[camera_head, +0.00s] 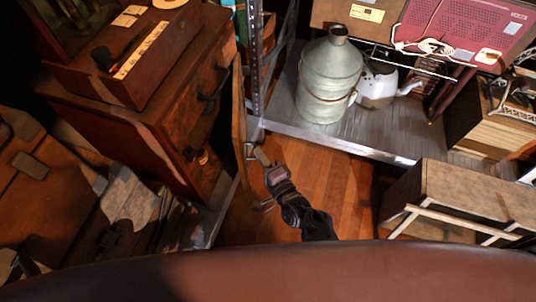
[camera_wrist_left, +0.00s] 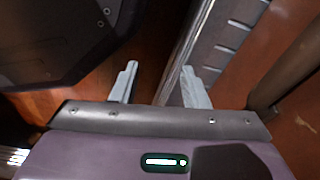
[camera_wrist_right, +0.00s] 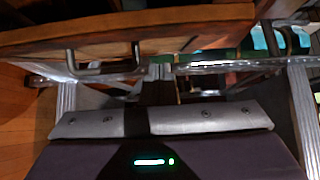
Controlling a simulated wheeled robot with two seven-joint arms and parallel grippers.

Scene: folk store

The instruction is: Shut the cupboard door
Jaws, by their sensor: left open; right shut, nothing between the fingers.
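The wooden cupboard (camera_head: 150,150) stands at the left in the head view. Its door (camera_head: 239,125) is ajar and seen nearly edge-on, with a dark gap between it and the cupboard front. My right gripper (camera_head: 259,156) is at the right, outer side of the door, near its lower end. In the right wrist view the right fingers (camera_wrist_right: 160,71) are shut and empty, close to the door (camera_wrist_right: 150,38) and a metal handle (camera_wrist_right: 98,70); I cannot tell whether they touch. My left gripper (camera_wrist_left: 160,85) is open and empty in the left wrist view.
A metal shelf (camera_head: 345,145) with a grey-green can (camera_head: 330,80) and a white kettle (camera_head: 376,88) stands at the back. A wooden box (camera_head: 470,190) is at the right. Bare wooden floor (camera_head: 335,175) lies right of my right gripper.

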